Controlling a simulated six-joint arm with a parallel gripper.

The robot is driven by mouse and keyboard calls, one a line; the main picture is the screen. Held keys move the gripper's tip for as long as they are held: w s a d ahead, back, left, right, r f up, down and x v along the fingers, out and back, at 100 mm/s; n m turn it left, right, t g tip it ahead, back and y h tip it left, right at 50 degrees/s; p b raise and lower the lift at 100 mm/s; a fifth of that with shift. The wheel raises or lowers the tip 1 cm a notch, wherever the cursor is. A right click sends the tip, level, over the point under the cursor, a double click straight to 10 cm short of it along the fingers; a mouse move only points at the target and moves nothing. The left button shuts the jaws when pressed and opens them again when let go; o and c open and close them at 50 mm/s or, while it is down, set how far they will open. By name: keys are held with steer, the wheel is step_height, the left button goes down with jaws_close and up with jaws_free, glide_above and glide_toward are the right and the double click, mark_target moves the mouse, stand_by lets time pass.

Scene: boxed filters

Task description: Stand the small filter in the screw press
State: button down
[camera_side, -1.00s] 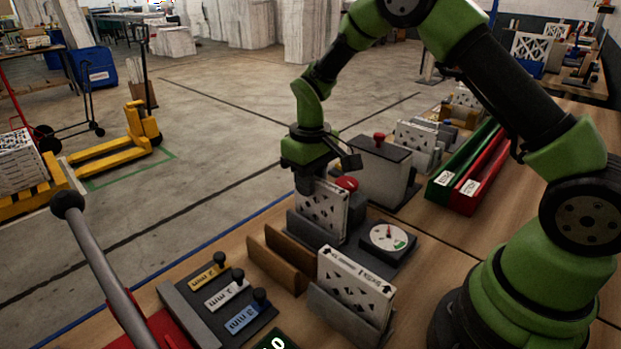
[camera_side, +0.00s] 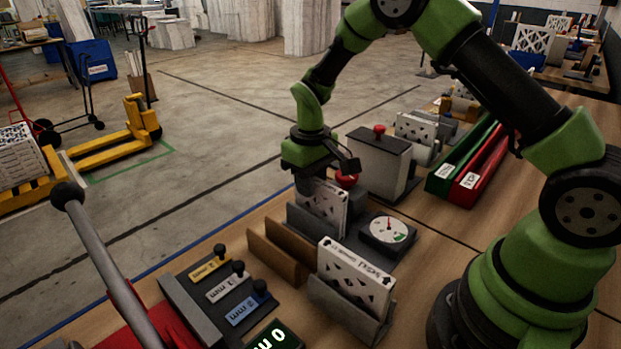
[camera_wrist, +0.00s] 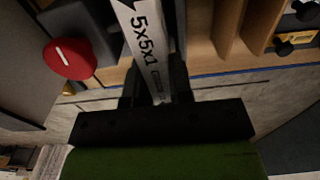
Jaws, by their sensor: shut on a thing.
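The small filter (camera_side: 325,207) is a white panel with dark patterned holes. It stands upright between the dark grey plates of the screw press (camera_side: 300,222), which hide its lower edge. I cannot tell whether it touches the bottom. My gripper (camera_side: 308,184) is above it, shut on its top edge. In the wrist view the filter (camera_wrist: 146,40) shows its edge, marked 5x5x1, between my fingers (camera_wrist: 155,90). The press has a red knob (camera_side: 347,180) behind the filter, also seen in the wrist view (camera_wrist: 70,58), and a round dial (camera_side: 388,230) to the right.
A larger filter (camera_side: 355,278) stands in a grey holder in front. An empty brown wooden slot (camera_side: 277,250) is to its left. A grey box with a red knob (camera_side: 380,160) stands behind. Green and red bins (camera_side: 470,165) lie at right. Labelled levers (camera_side: 230,290) are front left.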

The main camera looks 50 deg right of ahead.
steer(key=c, duration=0.9)
jaws_free()
steer(key=shift+c, duration=0.2)
steer(key=shift+r, duration=0.15)
steer(key=shift+r, duration=0.35)
step_height(320, 180, up, 9)
steer(key=shift+s+r, duration=0.1)
steer(key=shift+r, duration=0.05)
steer(key=s+a+r+m+t, duration=0.1)
steer(key=s+a+r+t, duration=0.15)
steer(key=s+r, duration=0.5)
steer(key=s+a+r+m+t+y, duration=0.1)
steer(key=s+r+t, duration=0.1)
steer(key=s, duration=0.5)
steer(key=s+a+r+m+t+y, duration=0.1)
steer(key=s+r+m+t, duration=0.1)
steer(key=s, duration=0.5)
steer(key=shift+r+t, duration=0.35)
steer(key=shift+r, duration=0.1)
